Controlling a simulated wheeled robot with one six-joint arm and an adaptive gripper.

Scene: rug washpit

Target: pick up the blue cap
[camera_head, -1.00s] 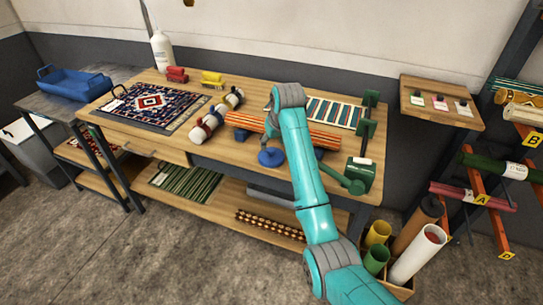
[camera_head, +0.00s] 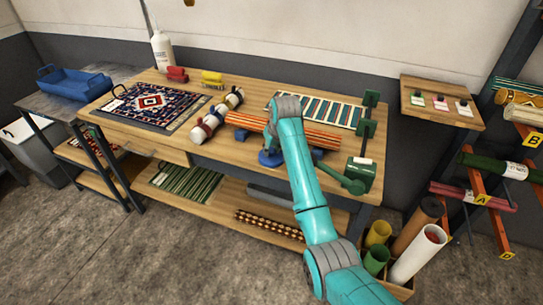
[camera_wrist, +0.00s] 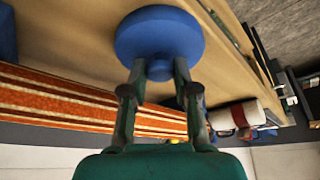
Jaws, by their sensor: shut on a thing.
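The blue cap (camera_wrist: 160,35) is a round disc with a small knob, in the top middle of the wrist view. My gripper (camera_wrist: 160,72) is shut on the cap's knob, one finger on each side. In the head view the cap (camera_head: 270,159) shows at the front of the wooden workbench, partly hidden by my arm. I cannot tell whether it still touches the bench top.
An orange striped roll (camera_head: 315,135) lies just behind the cap. Rolled rugs with white wraps (camera_head: 207,126) lie to the left. A green device (camera_head: 360,172) stands at the right. A patterned rug (camera_head: 150,106) lies flat further left.

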